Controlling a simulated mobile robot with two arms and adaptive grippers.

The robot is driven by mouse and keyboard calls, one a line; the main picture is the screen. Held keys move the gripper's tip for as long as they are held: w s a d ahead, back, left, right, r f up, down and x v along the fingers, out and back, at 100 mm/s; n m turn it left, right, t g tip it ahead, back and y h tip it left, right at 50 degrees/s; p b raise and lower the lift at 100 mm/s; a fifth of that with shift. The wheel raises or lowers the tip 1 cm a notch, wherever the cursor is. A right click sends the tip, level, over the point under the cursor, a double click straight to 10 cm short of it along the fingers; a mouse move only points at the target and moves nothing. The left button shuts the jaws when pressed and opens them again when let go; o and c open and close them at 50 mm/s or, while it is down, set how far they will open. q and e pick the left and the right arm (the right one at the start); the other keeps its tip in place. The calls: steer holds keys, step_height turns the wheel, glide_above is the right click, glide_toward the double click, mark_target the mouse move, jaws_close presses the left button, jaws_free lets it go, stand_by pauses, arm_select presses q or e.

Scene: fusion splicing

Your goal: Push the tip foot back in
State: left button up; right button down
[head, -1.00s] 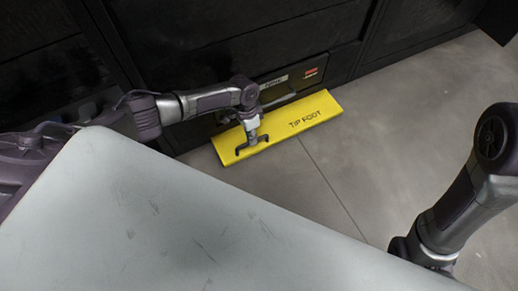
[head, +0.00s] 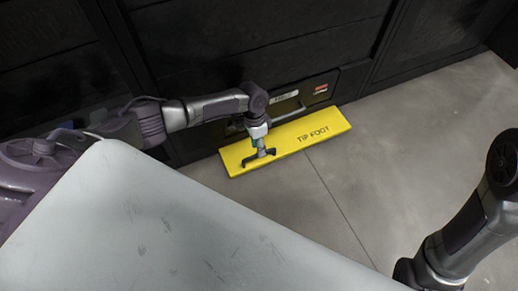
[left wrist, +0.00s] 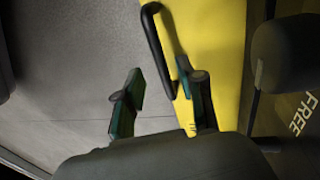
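The yellow tip foot (head: 325,124) is a long flat plate lettered TIP FOOT. It sticks out over the floor at the bottom of the black cabinet. A black bar handle (head: 246,163) sits near its left end, along the front edge. The handle also shows in the left wrist view (left wrist: 154,36), where the yellow plate (left wrist: 215,35) fills the middle. My left gripper (head: 259,145) is over the handle. In the left wrist view its green fingers (left wrist: 160,97) stand apart, with the handle's near end between them, close to the right finger. Contact is unclear. My right gripper is not visible.
The black cabinet (head: 200,50) rises behind the foot, with a label and a red sticker (head: 322,88) just above it. The lettering FREE (left wrist: 302,113) shows in the left wrist view. Bare grey floor (head: 390,150) lies in front and to the right.

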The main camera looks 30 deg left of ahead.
arm_select(q)
step_height(320, 180, up, 10)
steer(key=w+a, duration=0.1)
steer(key=shift+w+a+f, duration=0.15)
steer(key=shift+a, duration=0.05)
